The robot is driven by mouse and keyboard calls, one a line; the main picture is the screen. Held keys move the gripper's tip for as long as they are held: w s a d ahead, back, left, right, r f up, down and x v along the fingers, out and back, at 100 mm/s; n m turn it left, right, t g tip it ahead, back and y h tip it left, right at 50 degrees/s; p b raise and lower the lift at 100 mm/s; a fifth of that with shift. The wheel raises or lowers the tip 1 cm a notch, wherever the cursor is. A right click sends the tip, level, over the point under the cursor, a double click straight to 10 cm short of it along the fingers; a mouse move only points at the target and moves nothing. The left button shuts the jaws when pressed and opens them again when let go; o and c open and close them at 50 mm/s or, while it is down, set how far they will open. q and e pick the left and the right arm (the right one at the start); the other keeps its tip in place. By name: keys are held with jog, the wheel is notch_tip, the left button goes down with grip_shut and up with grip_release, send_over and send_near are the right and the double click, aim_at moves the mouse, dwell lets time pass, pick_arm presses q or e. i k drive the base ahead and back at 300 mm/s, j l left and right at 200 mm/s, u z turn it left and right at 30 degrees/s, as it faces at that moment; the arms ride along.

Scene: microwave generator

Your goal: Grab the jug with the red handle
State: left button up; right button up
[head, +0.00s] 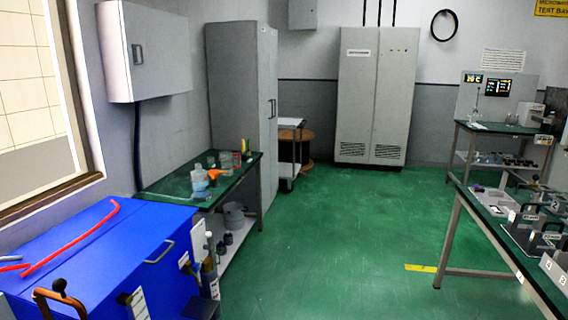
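A green-topped table (165,187) stands against the left wall, past the blue cabinet. On it is a clear, bluish container (200,184) near the front edge. A small orange-red piece (215,174) shows right beside its upper part. I cannot tell whether it is a handle of this container or a separate thing. Neither of my grippers shows in the head view.
A blue cabinet (110,245) with red tubes (70,240) on top fills the lower left. Green floor (320,240) lies open in the middle. A bench (477,203) with metal devices stands right. Grey cabinets (371,90) stand at the back.

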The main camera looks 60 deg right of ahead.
aim_at(226, 157)
jog(key=z, duration=1.6)
jog(key=i+l+z, duration=0.4)
jog(key=i, duration=0.6)
jog(key=i+z, duration=0.4)
jog(key=i, duration=0.65)
jog(key=i+u, duration=0.15)
jog(key=i, duration=0.45)
jog(key=i+l+u, duration=0.15)
jog(key=i, duration=0.4)
jog(key=i+l+u, duration=0.2)
jog(key=i, duration=0.4)
